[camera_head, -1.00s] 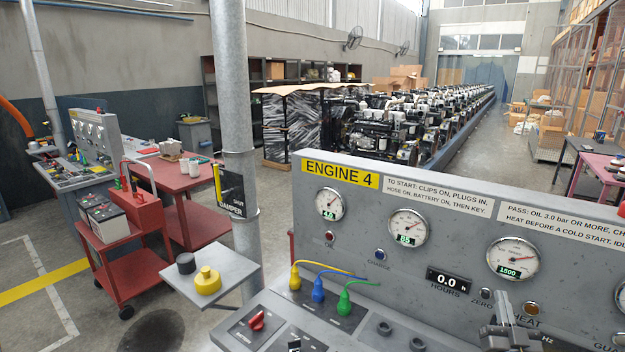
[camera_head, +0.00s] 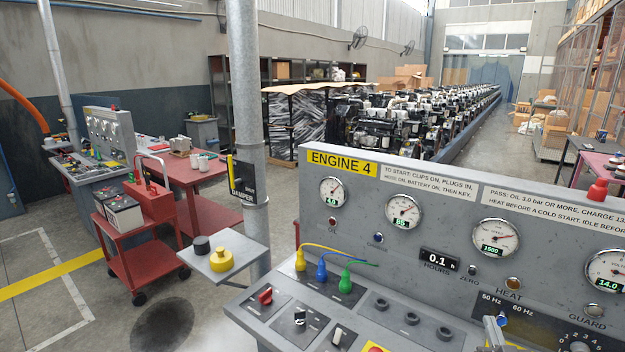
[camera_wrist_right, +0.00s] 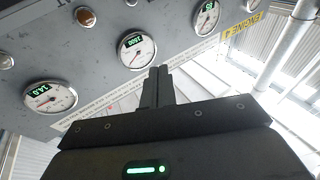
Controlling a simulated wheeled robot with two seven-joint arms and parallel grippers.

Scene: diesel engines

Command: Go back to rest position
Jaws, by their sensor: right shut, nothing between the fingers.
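My right gripper (camera_head: 496,332) shows at the bottom right of the head view, in front of the Engine 4 panel (camera_head: 440,215). Its two dark fingers (camera_wrist_right: 156,75) are together in the right wrist view, with nothing between them. They appear apart from the panel, though the exact gap is hard to judge. The panel's gauges read 4.8, about 85, 1500 and 14.0, and the hours display (camera_head: 438,259) reads 0.1. My left gripper is not in view.
Yellow, blue and green plugs (camera_head: 321,271) stand on the console beside a red key switch (camera_head: 265,295). A small shelf (camera_head: 240,265) holds a yellow cap, by a grey post (camera_head: 247,120). A red battery cart (camera_head: 150,240) stands left on open floor.

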